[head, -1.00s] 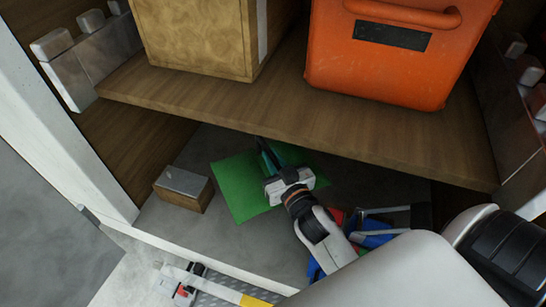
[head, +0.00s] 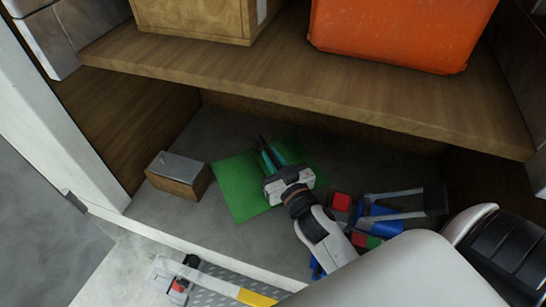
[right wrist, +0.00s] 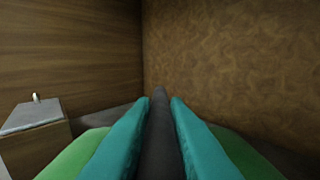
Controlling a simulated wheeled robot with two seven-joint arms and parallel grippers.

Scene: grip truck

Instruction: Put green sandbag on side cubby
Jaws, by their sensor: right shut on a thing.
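The green sandbag (head: 238,186) shows in the head view as a flat green square in the lower compartment, below the wooden shelf. My right gripper (head: 268,152) is over its middle, with its teal fingers pointing toward the back. In the right wrist view, the fingers (right wrist: 160,115) are closed on a dark strip, seemingly the bag's handle, and green cloth (right wrist: 75,155) shows on both sides. I cannot tell whether the bag touches the grey compartment floor (head: 165,215). The gripper covers part of the bag. My left gripper is not in view.
A small wooden block with a grey top (head: 178,175) stands left of the bag. Blue, red and green items with grey straps (head: 380,213) lie to the right. The wooden shelf (head: 300,80) overhangs, carrying a wooden box (head: 195,20) and an orange case (head: 400,35).

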